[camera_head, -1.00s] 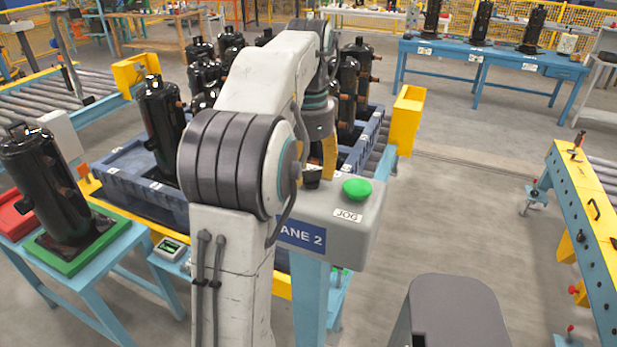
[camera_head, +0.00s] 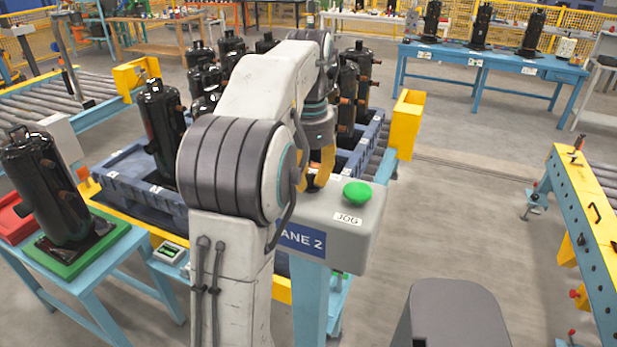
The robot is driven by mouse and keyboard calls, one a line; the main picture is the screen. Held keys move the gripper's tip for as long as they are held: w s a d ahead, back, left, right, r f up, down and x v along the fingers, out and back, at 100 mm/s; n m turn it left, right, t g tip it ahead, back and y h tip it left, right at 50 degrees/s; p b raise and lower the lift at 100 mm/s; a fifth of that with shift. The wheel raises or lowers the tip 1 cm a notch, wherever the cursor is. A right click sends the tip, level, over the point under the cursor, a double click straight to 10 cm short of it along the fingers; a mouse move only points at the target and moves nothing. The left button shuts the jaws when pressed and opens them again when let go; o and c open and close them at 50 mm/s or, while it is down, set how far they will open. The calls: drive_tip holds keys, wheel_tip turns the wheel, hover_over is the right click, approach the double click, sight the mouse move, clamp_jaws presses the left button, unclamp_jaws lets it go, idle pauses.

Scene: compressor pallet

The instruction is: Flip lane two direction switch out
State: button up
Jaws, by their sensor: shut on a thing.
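The lane two control box (camera_head: 345,228) is a pale grey housing on a blue post, with a blue "LANE 2" sign (camera_head: 302,240) partly covered by my arm. A green JOG button (camera_head: 357,193) sits on its top right. My gripper (camera_head: 315,179), with yellow fingers, points down at the top left of the box. It is shut on the small dark direction switch (camera_head: 315,185) there. The fingers and my arm hide most of the switch, so its angle cannot be told.
Behind the box, a blue-grey pallet tray (camera_head: 115,168) holds several black compressors (camera_head: 162,120). A yellow end stop (camera_head: 405,124) stands right of it. Another compressor (camera_head: 48,190) stands on a green mat at left.

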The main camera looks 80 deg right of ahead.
drive_tip(key=shift+n, duration=0.3)
clamp_jaws()
drive_tip(key=n+p, duration=0.2)
drive_tip(key=shift+s+a+r+n, duration=0.1)
drive_tip(key=shift+s+n, duration=0.05)
drive_tip(key=shift+n, duration=0.25)
drive_tip(key=n, duration=0.1)
drive_tip(key=n+p, duration=0.1)
drive_tip(key=n, duration=0.1)
drive_tip(key=n+p, duration=0.1)
drive_tip(key=n, duration=0.1)
drive_tip(key=shift+s, duration=0.25)
drive_tip(key=n+p, duration=0.2)
drive_tip(key=n, duration=0.3)
drive_tip(key=shift+s, duration=0.15)
drive_tip(key=shift+s+d+f+n+p, duration=0.1)
drive_tip(key=shift+n+p, duration=0.25)
drive_tip(key=shift+n, duration=0.75)
drive_tip(key=shift+s+d+f+n+p, duration=0.1)
drive_tip(key=shift+n+p, duration=0.2)
drive_tip(key=shift+n, duration=0.8)
drive_tip(key=o, duration=0.8)
unclamp_jaws()
drive_tip(key=shift+o, duration=0.2)
drive_tip(key=shift+r, duration=0.1)
drive_tip(key=shift+d, duration=0.1)
